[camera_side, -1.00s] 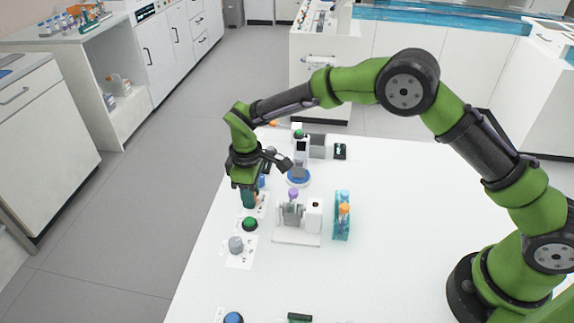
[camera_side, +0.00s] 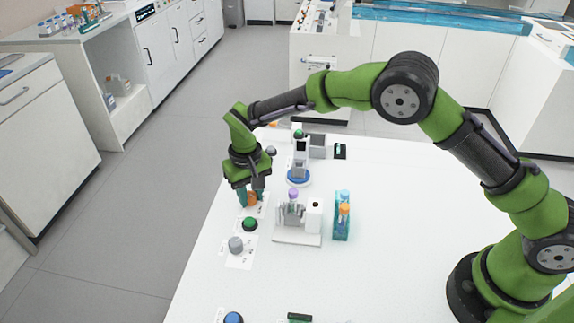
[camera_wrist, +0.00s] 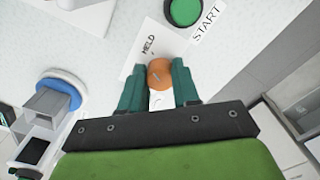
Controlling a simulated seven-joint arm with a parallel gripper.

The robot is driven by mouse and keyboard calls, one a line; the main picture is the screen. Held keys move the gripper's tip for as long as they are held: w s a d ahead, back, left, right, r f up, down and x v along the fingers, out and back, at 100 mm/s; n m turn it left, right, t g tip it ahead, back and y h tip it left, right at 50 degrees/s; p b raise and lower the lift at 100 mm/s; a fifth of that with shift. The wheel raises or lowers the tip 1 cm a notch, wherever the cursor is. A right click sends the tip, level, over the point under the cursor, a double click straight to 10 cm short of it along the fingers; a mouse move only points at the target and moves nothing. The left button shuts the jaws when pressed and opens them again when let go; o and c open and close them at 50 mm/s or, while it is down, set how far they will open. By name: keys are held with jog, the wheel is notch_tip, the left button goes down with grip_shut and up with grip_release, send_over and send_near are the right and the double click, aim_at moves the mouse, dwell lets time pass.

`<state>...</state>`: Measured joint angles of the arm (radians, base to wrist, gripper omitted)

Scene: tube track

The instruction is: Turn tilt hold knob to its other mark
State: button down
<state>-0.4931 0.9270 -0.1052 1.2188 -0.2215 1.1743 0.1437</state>
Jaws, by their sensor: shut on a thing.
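The knob is orange and round; in the wrist view the orange knob (camera_wrist: 159,74) sits between the two teal fingers of my gripper (camera_wrist: 159,88). My gripper is shut on the knob. The fingers hide the knob's sides, and I cannot tell which mark it points to.
A green button (camera_wrist: 184,11) labelled "START" is close to the knob. A grey knob (camera_side: 236,244) is nearer the front. A white fixture with a purple-capped tube (camera_side: 293,194) and a teal rack (camera_side: 342,216) stand to the right. The table's front right is clear.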

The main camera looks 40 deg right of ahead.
aim_at(250, 194)
jog(key=shift+m, duration=0.6)
jog(key=c, duration=0.8)
grip_release()
jog(key=shift+r, duration=0.1)
notch_tip(250, 194, up, 17)
jog(key=shift+f, duration=0.1)
